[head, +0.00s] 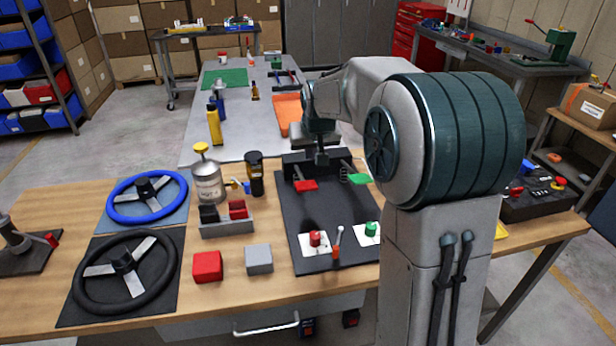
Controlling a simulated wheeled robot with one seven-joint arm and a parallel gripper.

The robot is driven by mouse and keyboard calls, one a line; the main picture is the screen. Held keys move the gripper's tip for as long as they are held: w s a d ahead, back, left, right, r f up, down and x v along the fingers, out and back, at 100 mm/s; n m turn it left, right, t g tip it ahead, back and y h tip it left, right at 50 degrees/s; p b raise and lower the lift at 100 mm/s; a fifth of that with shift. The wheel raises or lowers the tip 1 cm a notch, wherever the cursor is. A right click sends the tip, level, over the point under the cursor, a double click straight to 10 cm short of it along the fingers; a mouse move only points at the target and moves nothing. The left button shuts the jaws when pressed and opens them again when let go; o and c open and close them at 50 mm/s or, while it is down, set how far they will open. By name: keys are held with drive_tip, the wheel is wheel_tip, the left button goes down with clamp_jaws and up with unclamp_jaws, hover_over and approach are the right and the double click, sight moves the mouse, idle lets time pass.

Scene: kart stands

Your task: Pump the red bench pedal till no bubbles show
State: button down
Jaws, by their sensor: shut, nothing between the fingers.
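The red pedal (306,186) sticks out toward me from a black block at the back of a dark board (345,210) on the wooden bench. A green pedal (359,179) is to its right, partly close to my arm's outline. My gripper (321,160) points down over the block, behind the red pedal and a little right of it. It is shut and looks empty. Whether it touches the block cannot be told. No bubbles can be made out at this size.
On the same board are a red knob (315,238), a green knob (371,229) and a small red-handled lever (337,244). Left are a silver yellow-capped can (208,183), a dark bottle (255,175), a blue wheel (148,197) and a black wheel (125,270). My arm hides the bench's right part.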

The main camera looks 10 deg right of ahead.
drive_tip(key=p, duration=0.1)
hover_over(307, 184)
drive_tip(key=s, duration=0.1)
wheel_tip(307, 184, down, 6)
drive_tip(key=shift+r, duration=0.15)
drive_tip(key=f, duration=0.2)
drive_tip(key=f+p, duration=0.1)
drive_tip(key=shift+s+f, duration=0.15)
drive_tip(key=shift+s, duration=0.15)
drive_tip(key=shift+f, duration=0.55)
drive_tip(key=shift+s, duration=0.1)
drive_tip(key=shift+f, duration=0.1)
